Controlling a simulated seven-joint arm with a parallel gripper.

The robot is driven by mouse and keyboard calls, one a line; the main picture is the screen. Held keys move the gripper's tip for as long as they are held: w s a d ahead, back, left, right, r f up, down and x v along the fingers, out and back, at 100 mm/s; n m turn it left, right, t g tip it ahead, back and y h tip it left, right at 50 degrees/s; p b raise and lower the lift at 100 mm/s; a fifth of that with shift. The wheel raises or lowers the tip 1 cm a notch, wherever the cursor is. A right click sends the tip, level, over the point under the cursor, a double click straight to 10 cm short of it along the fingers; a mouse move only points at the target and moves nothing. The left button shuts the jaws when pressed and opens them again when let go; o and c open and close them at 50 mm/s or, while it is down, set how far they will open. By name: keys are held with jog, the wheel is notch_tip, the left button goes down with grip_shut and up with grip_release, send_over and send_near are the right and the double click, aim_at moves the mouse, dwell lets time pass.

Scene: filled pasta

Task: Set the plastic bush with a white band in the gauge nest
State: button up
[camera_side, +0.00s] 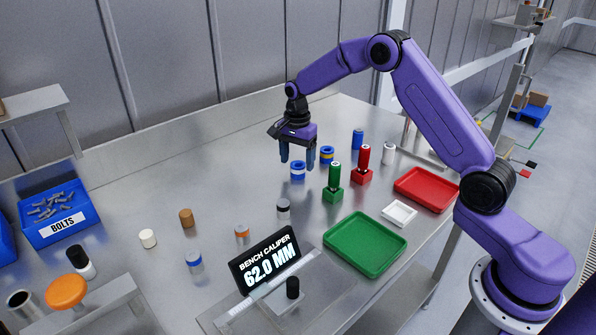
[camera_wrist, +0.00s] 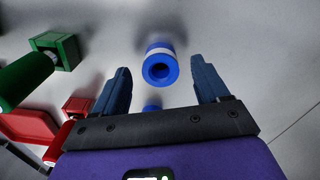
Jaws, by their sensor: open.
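The blue plastic bush with a white band (camera_side: 298,172) stands upright on the metal bench. In the wrist view the same bush (camera_wrist: 161,66) shows its hollow top, between the fingertips and a little beyond them. My gripper (camera_side: 297,163) is open above it, fingers pointing down on either side; in the wrist view the open fingers (camera_wrist: 160,78) hold nothing. I cannot tell for sure which part is the gauge nest.
A blue bush with a yellow band (camera_side: 326,154) stands close behind right. The green gauge (camera_side: 334,183) and red gauge (camera_side: 363,166) stand to the right. Green tray (camera_side: 365,243), red tray (camera_side: 427,189) and white dish (camera_side: 399,213) lie front right. Several other bushes stand around the left.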

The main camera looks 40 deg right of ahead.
jog(key=shift+f, duration=0.6)
jog(key=c, duration=1.2)
jog(key=shift+r, duration=0.1)
jog(key=shift+c, duration=0.3)
jog(key=shift+r, duration=0.1)
